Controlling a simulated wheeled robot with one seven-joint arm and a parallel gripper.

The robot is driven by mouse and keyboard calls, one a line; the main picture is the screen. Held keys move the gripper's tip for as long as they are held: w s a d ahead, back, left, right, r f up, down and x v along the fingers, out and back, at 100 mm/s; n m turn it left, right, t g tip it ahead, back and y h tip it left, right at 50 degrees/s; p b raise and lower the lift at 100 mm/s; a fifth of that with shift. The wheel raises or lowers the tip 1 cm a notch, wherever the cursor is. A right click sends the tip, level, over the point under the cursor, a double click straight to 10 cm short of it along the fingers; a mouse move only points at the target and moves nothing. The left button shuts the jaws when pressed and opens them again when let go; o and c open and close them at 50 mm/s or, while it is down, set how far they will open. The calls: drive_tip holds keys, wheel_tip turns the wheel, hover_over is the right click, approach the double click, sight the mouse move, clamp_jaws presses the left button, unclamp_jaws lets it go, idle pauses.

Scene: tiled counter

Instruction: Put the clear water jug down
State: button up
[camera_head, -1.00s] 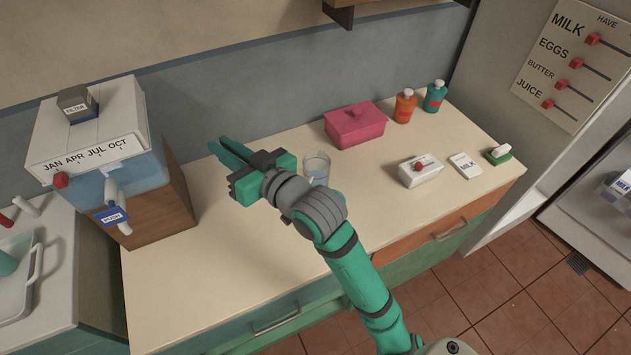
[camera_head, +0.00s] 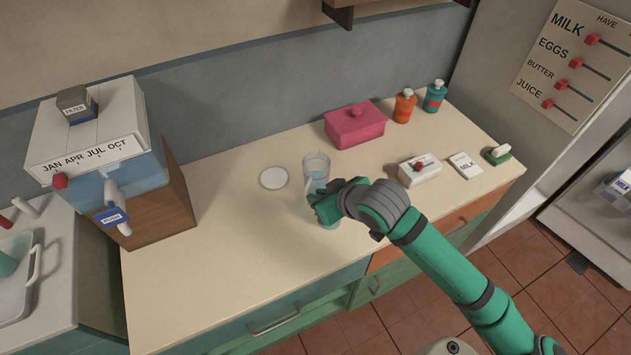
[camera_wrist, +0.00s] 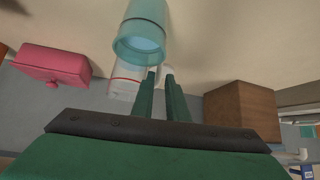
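The clear water jug (camera_head: 316,165) stands upright on the counter, with a pale handle on its near side. In the wrist view, a clear body with a red line (camera_wrist: 122,90), seemingly the jug, lies just beyond my fingers. My gripper (camera_wrist: 162,85) is at the jug's near side in the head view (camera_head: 316,201). Its two fingers show a narrow gap, with pale pieces at the tips that may be the handle. I cannot tell whether they grip it. A blue-tinted clear cup (camera_wrist: 143,28) stands close to the fingers; in the head view my gripper mostly hides it.
A white round disc (camera_head: 273,178) lies left of the jug. A pink lidded box (camera_head: 355,128) stands right of it, with orange (camera_head: 404,108) and teal (camera_head: 435,98) bottles beyond. A dispenser on a wooden box (camera_head: 163,205) stands left. The left-centre counter is clear.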

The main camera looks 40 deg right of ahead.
sight(307, 204)
drive_tip(key=x, duration=0.7)
drive_tip(key=shift+w+d+f, duration=0.1)
drive_tip(key=shift+w+f, duration=0.05)
drive_tip(key=shift+w, duration=0.1)
drive_tip(key=shift+c, duration=0.3)
clamp_jaws()
wheel_tip(307, 204, up, 10)
